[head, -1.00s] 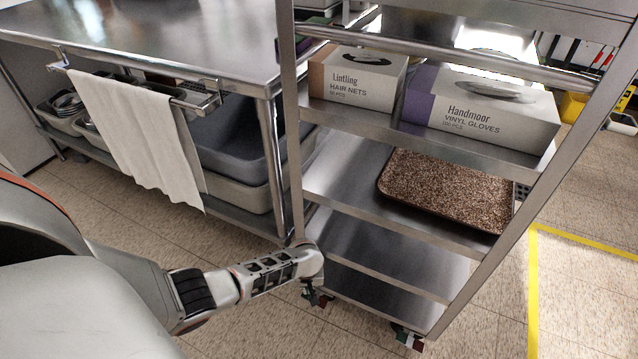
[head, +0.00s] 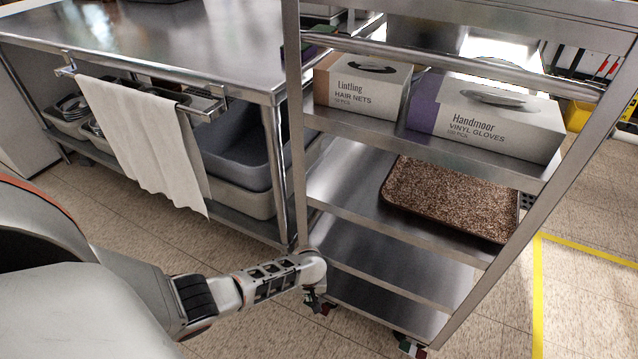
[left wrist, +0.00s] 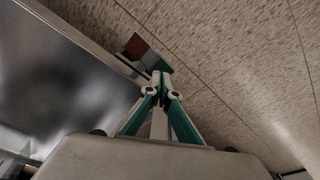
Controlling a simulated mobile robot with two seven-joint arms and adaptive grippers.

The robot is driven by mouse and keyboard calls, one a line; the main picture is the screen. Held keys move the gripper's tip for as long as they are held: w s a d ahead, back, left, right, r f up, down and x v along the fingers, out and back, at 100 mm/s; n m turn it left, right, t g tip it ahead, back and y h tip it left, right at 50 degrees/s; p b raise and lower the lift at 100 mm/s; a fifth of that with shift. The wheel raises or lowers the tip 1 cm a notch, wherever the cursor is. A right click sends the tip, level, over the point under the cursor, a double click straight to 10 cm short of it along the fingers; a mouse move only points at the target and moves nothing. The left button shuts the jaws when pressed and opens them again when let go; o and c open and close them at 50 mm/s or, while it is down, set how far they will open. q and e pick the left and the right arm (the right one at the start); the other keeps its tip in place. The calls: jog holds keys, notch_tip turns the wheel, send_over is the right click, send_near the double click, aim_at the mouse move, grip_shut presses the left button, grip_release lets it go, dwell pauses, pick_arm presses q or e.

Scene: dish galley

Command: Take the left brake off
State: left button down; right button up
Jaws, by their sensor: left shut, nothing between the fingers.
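The steel cart stands on casters. Its left brake (head: 326,308), a small red and green pedal, is at the foot of the near left post, partly hidden by my gripper. In the left wrist view the pedal (left wrist: 137,47) shows a red and a grey-green part just beyond my fingertips. My left gripper (head: 312,299) is shut and empty, low beside that foot; its fingertips (left wrist: 161,74) look very close to the pedal, but I cannot tell whether they touch. My right gripper is out of view.
The cart's shelves (head: 340,180) hold a hair nets box (head: 362,86), a vinyl gloves box (head: 486,118) and a brown speckled tray (head: 452,198). A steel table (head: 180,40) with a hanging towel (head: 145,140) stands at left. Tiled floor is open in front.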

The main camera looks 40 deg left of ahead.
pick_arm(q)
jog(key=shift+f+b, duration=0.4)
jog(key=shift+f, duration=0.3)
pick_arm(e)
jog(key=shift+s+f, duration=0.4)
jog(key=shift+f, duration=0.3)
pick_arm(q)
jog(key=shift+s+f+b, duration=0.1)
jog(key=shift+f+b, duration=0.25)
jog(key=shift+f, duration=0.35)
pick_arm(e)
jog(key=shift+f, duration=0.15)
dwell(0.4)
pick_arm(q)
jog(key=shift+r, duration=0.1)
jog(key=shift+r+p, duration=0.3)
jog(key=shift+r, duration=0.1)
jog(key=shift+w+r+p, duration=0.2)
jog(key=shift+r+p, duration=0.65)
jog(key=shift+r, duration=0.35)
jog(key=shift+r+p, duration=1.5)
jog(key=shift+r, duration=0.5)
jog(key=shift+s, duration=0.1)
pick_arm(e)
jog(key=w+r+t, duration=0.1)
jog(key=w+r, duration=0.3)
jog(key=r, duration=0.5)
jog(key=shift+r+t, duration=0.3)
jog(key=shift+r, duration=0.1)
